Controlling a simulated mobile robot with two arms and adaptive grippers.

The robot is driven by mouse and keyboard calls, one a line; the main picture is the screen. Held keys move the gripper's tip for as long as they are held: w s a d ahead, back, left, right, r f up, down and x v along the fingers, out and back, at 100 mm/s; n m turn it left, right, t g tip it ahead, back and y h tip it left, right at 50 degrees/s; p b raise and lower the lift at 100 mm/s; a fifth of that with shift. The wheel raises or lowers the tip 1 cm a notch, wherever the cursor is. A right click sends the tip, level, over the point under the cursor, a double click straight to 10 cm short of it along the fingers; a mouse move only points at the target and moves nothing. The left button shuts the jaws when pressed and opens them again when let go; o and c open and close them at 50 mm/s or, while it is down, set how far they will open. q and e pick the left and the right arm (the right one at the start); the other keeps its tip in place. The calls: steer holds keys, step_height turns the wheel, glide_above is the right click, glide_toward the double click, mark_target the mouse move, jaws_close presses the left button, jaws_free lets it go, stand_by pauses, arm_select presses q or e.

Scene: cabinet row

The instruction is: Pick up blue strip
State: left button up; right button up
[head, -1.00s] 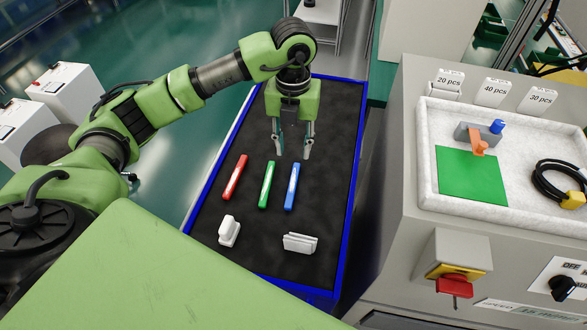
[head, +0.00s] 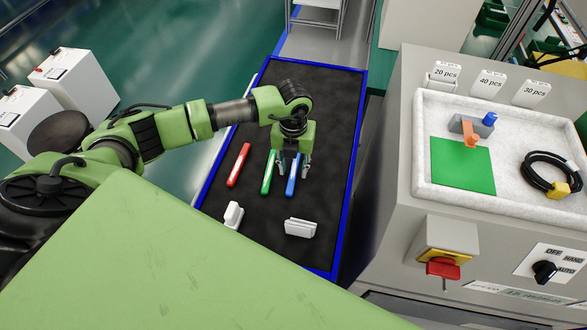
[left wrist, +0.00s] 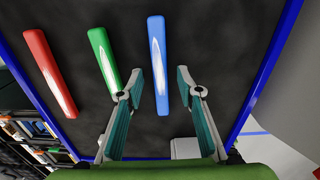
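The blue strip (head: 292,178) lies on the dark table top, the rightmost of three strips; it also shows in the left wrist view (left wrist: 158,62). My left gripper (head: 292,175) is over the blue strip's upper part. In the left wrist view the left gripper (left wrist: 160,85) is open, with its two fingers apart and the near end of the blue strip between them, nearer the right finger. Whether the fingertips are at the strip's height is hard to tell. My right gripper is in neither view.
A green strip (head: 268,172) and a red strip (head: 239,165) lie to the left. Two white holders (head: 233,214) (head: 300,228) stand nearer me on the table. The table has a raised blue rim (head: 342,225). A grey machine cabinet (head: 395,215) stands at the right.

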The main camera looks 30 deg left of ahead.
arm_select(q)
steer(key=shift+f, duration=0.2)
steer(key=c, duration=0.9)
steer(key=shift+r, duration=0.15)
